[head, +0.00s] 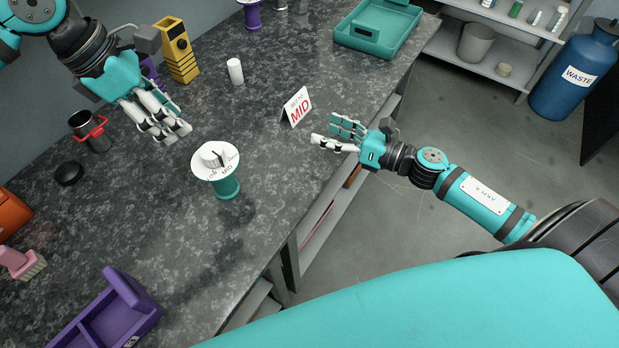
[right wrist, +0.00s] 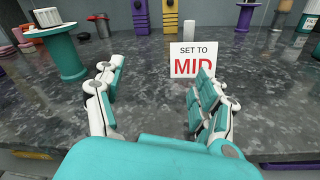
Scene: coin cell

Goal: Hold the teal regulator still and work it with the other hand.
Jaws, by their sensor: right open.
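The teal regulator (head: 227,187) stands upright on the grey speckled counter. Its white round dial plate carries a raised white knob (head: 214,155) and printed words, of which MID is readable. It also shows at the upper left of the right wrist view (right wrist: 66,58). A white card (head: 298,106) reading SET TO MID stands behind and to the right of it. My left gripper (head: 168,132) is above and to the left of the regulator, apart from it; its finger gap is unclear. My right gripper (head: 328,132) is open and empty, well right of the regulator near the counter's edge.
A white cylinder (head: 235,71), a yellow block (head: 180,60), a dark cup with a red band (head: 92,132) and a black lid (head: 68,173) stand farther back and left. A purple tray (head: 110,318) is at the front left, a teal tray (head: 384,42) at the far end. Counter around the regulator is clear.

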